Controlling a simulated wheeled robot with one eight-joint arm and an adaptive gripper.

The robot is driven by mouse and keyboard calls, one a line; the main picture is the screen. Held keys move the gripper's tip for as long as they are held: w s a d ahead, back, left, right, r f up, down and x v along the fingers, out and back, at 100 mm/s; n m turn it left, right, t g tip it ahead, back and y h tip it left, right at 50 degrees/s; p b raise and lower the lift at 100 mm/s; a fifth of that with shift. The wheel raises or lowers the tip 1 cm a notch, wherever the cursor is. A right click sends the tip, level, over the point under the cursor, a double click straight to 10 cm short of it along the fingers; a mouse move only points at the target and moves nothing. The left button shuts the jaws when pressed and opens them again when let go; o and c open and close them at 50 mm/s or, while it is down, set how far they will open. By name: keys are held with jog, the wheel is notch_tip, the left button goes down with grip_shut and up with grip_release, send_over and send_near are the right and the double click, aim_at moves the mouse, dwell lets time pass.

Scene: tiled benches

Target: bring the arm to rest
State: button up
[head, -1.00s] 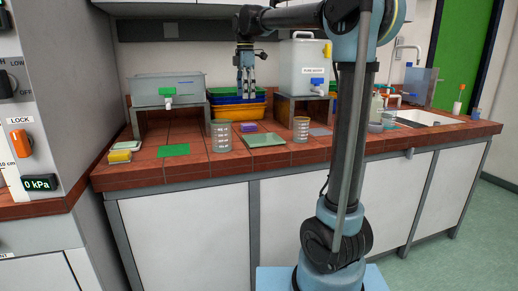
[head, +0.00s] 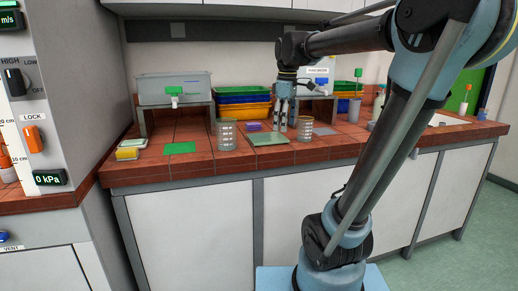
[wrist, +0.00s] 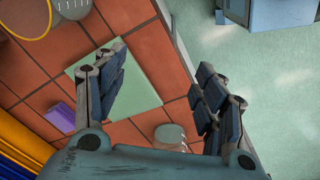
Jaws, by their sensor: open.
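My gripper (head: 281,126) hangs fingers-down over the bench in the head view, above or just behind the pale green mat (head: 269,139). The wrist view shows my gripper (wrist: 162,68) with its two fingers spread wide apart and nothing between them. The pale green mat (wrist: 140,98) shows below the fingers there, partly hidden by the left one. My arm reaches up from its base at the front and bends over to the left.
Glass beakers (head: 226,134) and (head: 305,127) stand either side of the mat. A purple block (head: 253,126) lies behind it. Stacked coloured trays (head: 243,108) stand at the back. A water tank (head: 172,88) sits on a stand at left, with a green mat (head: 180,148) in front.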

jog(key=s+d+f+m, duration=0.3)
jog(key=s+f, duration=0.3)
jog(key=f, duration=0.2)
jog(key=s+d+f+m+t, duration=0.1)
jog(key=s+d+f+m, duration=0.2)
jog(key=s+f+m, duration=0.2)
jog(key=s+d+f+m, duration=0.3)
jog(key=s+f, duration=0.6)
jog(key=f, duration=0.3)
jog(key=shift+d+m, duration=0.4)
jog(key=shift+m, duration=0.5)
